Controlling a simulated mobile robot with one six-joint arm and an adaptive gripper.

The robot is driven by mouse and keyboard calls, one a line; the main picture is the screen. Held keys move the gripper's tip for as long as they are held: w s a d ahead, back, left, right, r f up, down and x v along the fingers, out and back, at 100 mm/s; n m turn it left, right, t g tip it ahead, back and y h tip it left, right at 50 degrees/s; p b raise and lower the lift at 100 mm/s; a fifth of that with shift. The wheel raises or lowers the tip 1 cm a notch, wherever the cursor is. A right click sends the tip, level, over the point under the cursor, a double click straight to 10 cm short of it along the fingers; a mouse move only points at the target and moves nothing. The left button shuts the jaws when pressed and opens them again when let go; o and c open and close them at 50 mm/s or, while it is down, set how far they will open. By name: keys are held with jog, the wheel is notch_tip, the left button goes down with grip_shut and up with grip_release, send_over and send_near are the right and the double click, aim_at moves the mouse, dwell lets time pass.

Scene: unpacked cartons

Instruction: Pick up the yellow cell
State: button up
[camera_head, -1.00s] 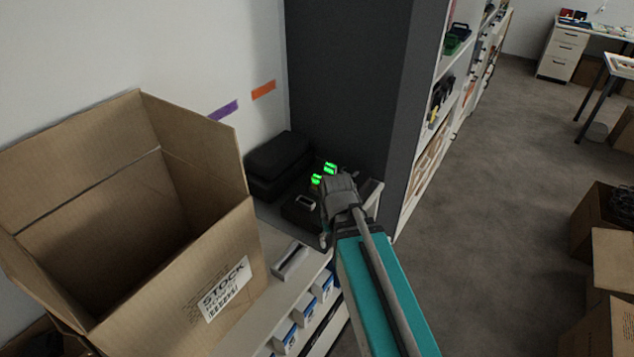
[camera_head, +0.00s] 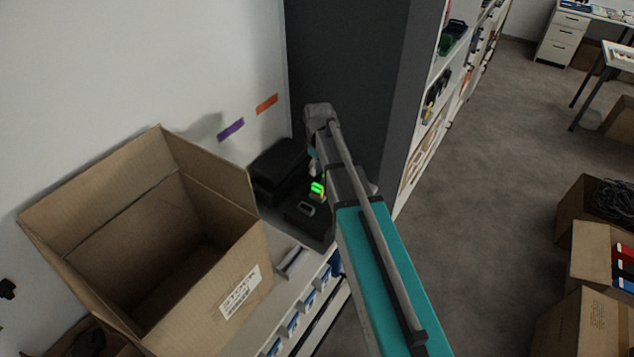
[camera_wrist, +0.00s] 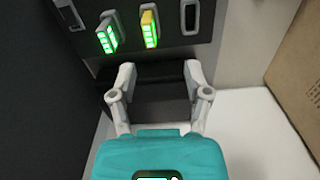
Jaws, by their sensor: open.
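The yellow cell (camera_wrist: 149,29) has a yellow top and a green-lit face, and it stands in the dark charger block in the wrist view. In the head view the cell (camera_head: 318,188) shows as a small green glow with some yellow, left of my arm. A second cell (camera_wrist: 106,36), grey with a green-lit face, stands just left of the yellow one. My gripper (camera_wrist: 158,82) is open and empty, with its fingers apart and short of the cells. In the head view my arm hides part of the charger and the fingertips.
A black case (camera_head: 279,166) sits beside the charger against the wall. An open cardboard box (camera_head: 240,262) stands at the left on the white shelf unit. A dark panel (camera_head: 345,90) rises behind the charger. The white surface (camera_wrist: 247,125) right of my gripper is clear.

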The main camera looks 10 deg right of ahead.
aim_at(318, 185)
jog(key=shift+w+r+n+p, duration=0.5)
jog(key=shift+w+r+p, duration=0.1)
jog(key=shift+w+r, duration=0.5)
jog(key=shift+f, duration=0.2)
notch_tip(318, 185, down, 8)
jog(key=b, duration=0.8)
jog(key=shift+f+b, duration=0.2)
jog(key=shift+b, duration=0.15)
jog(key=shift+f, duration=0.1)
jog(key=shift+w+d+f+b, duration=0.15)
jog(key=shift+f+b, duration=2.4)
jog(key=shift+b, duration=0.05)
jog(key=shift+c, duration=0.3)
grip_shut()
